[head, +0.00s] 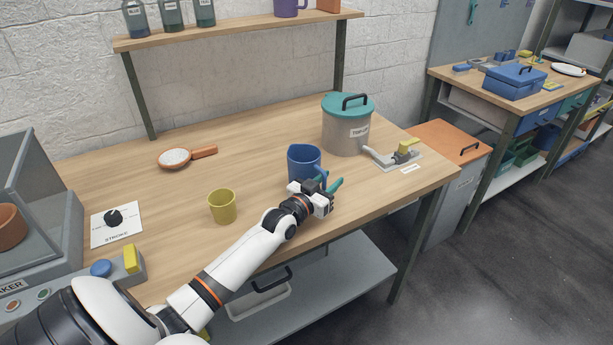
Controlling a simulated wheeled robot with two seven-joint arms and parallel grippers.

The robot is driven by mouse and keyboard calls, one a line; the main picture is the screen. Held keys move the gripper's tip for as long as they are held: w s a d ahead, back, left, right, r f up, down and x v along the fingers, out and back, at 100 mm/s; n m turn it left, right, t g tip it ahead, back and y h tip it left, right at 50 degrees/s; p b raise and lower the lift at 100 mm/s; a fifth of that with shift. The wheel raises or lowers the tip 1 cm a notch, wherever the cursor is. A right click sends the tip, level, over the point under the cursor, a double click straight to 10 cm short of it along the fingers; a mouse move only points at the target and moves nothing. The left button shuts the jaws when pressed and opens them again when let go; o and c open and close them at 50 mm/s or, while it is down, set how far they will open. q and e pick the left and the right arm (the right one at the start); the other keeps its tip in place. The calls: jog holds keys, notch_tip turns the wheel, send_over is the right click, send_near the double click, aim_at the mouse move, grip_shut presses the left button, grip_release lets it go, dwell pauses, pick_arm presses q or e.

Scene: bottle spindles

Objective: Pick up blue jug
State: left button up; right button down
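The blue jug (305,160) stands upright on the wooden workbench, right of the bench's middle and near its front edge. Its handle is on the right side, partly hidden by my gripper. My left gripper (329,187) is at the jug's lower right side, close to the handle. One teal finger shows clearly, pointing up and right. The other finger is hard to make out against the jug, so I cannot tell whether the gripper is closed on the handle. My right gripper is not in view.
A yellow cup (222,206) stands left of the jug. A scoop of white material (175,158) lies farther left. A shelf (240,29) runs above the back.

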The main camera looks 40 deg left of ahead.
pick_arm(q)
grip_shut()
jog(key=shift+r, duration=0.1)
